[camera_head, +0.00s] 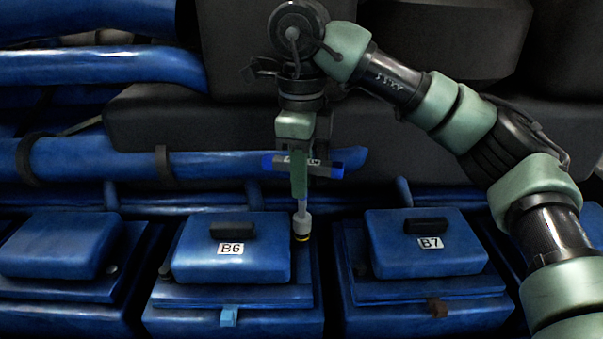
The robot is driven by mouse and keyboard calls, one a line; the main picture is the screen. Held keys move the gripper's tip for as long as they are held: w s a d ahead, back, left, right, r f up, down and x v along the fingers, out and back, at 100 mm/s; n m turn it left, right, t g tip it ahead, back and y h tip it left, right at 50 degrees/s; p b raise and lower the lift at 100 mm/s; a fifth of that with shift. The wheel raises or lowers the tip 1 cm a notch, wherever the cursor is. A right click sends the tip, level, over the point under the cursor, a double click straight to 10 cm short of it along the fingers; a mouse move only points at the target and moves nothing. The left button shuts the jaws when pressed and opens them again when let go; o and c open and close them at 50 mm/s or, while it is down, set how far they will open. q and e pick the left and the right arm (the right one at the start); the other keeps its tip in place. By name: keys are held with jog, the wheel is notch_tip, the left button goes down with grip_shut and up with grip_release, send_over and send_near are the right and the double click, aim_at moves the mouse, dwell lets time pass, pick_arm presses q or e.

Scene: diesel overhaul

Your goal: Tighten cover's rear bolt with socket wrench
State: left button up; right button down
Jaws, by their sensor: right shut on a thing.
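My right gripper (297,150) is shut on the socket wrench (299,175), which it holds upright with its socket end pointing down. The wrench has a blue and grey cross handle, a green body and a pale shaft. Its socket (302,224), with a yellow ring at the tip, is at the right rear side of the blue cover marked B6 (245,262). The socket hides whatever bolt is under it, and I cannot tell whether it touches. A dark bolt (165,268) shows at the cover's left side. My left gripper is not in view.
A blue cover marked B7 (430,260) stands to the right, and another blue cover (60,245) to the left. Blue pipes (90,160) and dark engine blocks (150,118) lie behind. Narrow gaps separate the covers.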

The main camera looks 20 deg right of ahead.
jog(key=n, duration=0.4)
jog(key=shift+n, duration=0.4)
jog(key=n+p, duration=0.1)
jog(key=n, duration=0.3)
jog(key=shift+n, duration=0.3)
